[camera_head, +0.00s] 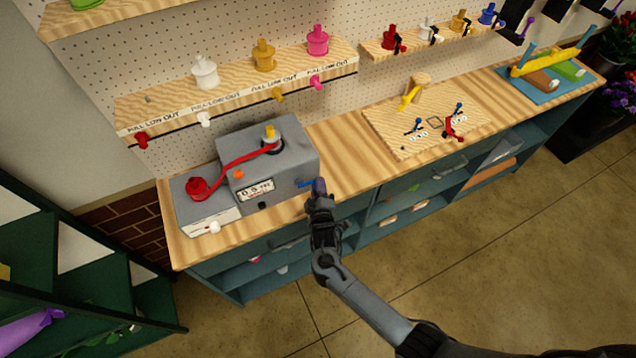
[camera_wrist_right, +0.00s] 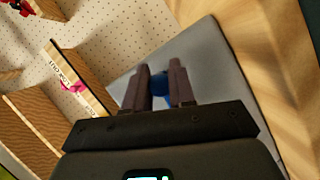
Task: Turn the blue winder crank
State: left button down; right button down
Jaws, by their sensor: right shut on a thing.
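The blue winder crank (camera_head: 305,184) sticks out from the right side of the grey winder box (camera_head: 290,140) on the wooden counter. My right gripper (camera_head: 319,188) is at the crank's outer end, shut on it. In the right wrist view the blue crank (camera_wrist_right: 158,86) shows between the two dark fingers (camera_wrist_right: 159,85), with the grey box side behind it. Much of the crank is hidden by the fingers. A red ribbon (camera_head: 235,160) runs from the red spool (camera_head: 197,188) to the top of the box. My left gripper is not in view.
The wooden counter (camera_head: 345,160) is clear just right of the winder. A wooden board (camera_head: 400,130) with tools lies farther right. A shelf of spools (camera_head: 235,90) hangs above the winder. Green shelving (camera_head: 90,270) stands at lower left.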

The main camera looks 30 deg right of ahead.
jog(key=shift+s+f+m+g+y+p, duration=0.1)
jog(key=shift+f+m+g+y+p, duration=0.45)
jog(key=shift+m, duration=0.55)
jog(key=shift+a+f+m+y, duration=0.2)
jog(key=shift+f+m+y, duration=0.25)
jog(key=shift+f+m, duration=0.4)
jog(key=shift+a+f+m+g+y+p, duration=0.2)
jog(key=shift+m+y, duration=0.15)
jog(key=shift+m, duration=0.25)
jog(key=shift+a+f+m+g+y+p, duration=0.1)
jog(key=shift+a+f+m+y, duration=0.1)
jog(key=shift+m+y, duration=0.25)
jog(key=m, duration=0.1)
jog(key=a+f+m+y, duration=0.1)
jog(key=shift+a+m, duration=0.15)
jog(key=shift+m, duration=0.15)
jog(key=shift+a+f+m+y, duration=0.25)
jog(key=shift+a+m+y, duration=0.3)
jog(key=shift+m+y, duration=0.3)
jog(key=shift+a+m+y, duration=0.6)
jog(key=shift+m+y, duration=0.05)
jog(key=shift+m, duration=0.3)
jog(key=shift+a+r+m+y, duration=0.1)
jog(key=shift+a+m+y, duration=0.55)
jog(key=shift+m, duration=0.35)
jog(key=shift+a+r+m+y+b, duration=0.15)
jog(key=shift+a+m+y+b, duration=0.2)
jog(key=shift+m, duration=0.15)
